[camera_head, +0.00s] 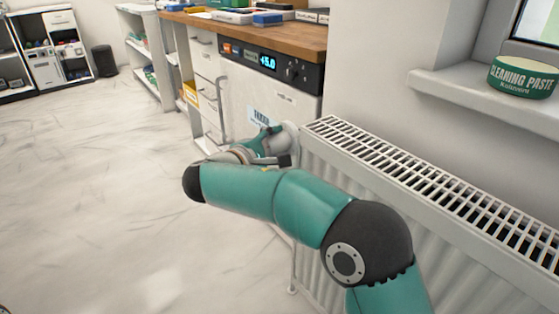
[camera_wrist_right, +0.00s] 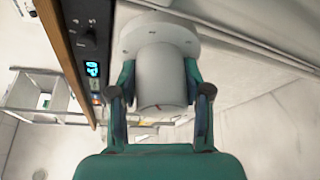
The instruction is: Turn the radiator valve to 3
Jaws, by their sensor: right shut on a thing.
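The radiator valve is a white cylindrical knob (camera_wrist_right: 161,75) in the right wrist view, with a wider round collar behind it. A small red mark shows near its front edge; I cannot read any number on it. My right gripper (camera_wrist_right: 161,100) has one finger on each side of the knob and is shut on it. My left gripper is in neither view.
A cabinet with a wooden worktop (camera_head: 255,33) and a lit display panel (camera_head: 268,62) stands just beyond the valve. A green tin of cleaning paste (camera_head: 522,78) sits on the windowsill (camera_head: 450,85) at right. The floor (camera_head: 90,180) at left is clear.

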